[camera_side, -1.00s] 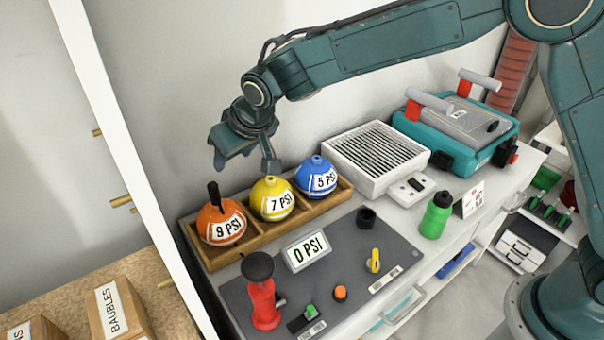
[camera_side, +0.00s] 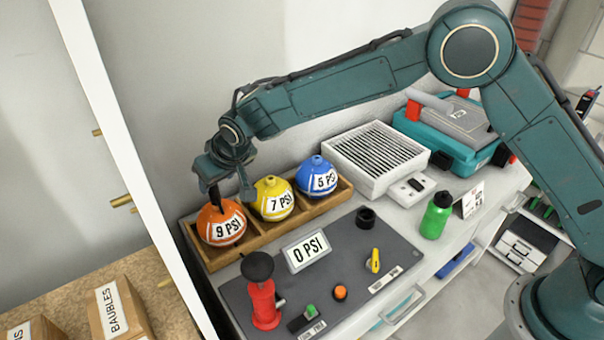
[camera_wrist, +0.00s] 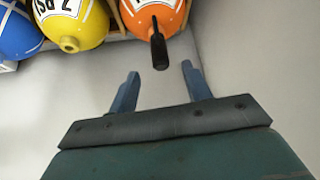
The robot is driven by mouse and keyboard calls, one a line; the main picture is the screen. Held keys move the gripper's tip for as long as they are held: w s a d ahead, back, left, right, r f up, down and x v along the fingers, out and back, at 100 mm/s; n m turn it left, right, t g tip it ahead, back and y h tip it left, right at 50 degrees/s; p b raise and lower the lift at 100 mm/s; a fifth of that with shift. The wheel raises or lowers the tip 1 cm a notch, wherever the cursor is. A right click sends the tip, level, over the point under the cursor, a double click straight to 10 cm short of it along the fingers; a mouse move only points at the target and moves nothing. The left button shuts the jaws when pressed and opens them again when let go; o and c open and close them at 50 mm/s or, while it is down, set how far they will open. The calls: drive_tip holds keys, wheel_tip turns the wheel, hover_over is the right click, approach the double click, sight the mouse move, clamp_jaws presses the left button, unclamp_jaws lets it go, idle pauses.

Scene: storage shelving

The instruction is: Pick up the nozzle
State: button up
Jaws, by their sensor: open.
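The black nozzle (camera_side: 214,196) stands up from the top of the orange ball (camera_side: 221,225) labelled 9 PSI. In the wrist view the nozzle (camera_wrist: 158,45) is a dark rod pointing from the orange ball (camera_wrist: 145,14) toward my gripper. My gripper (camera_side: 228,192) is open just above the orange ball. In the wrist view, my gripper (camera_wrist: 160,69) has its two blue fingers spread, with the nozzle's free end lined up between their tips. Nothing is held. In the side view the nozzle's upper end is partly hidden by the gripper.
A yellow 7 PSI ball (camera_side: 272,200) and a blue 5 PSI ball (camera_side: 316,177) share the wooden rack (camera_side: 259,241). A grey panel (camera_side: 335,262) in front carries a 0 PSI display (camera_side: 307,250) and a red pump (camera_side: 263,303). The wall is close behind.

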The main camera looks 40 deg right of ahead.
sight(212, 192)
drive_tip(key=shift+x, duration=1.65)
drive_tip(key=shift+x, duration=2.55)
clamp_jaws()
drive_tip(key=shift+r, duration=0.15)
wheel_tip(212, 192, up, 20)
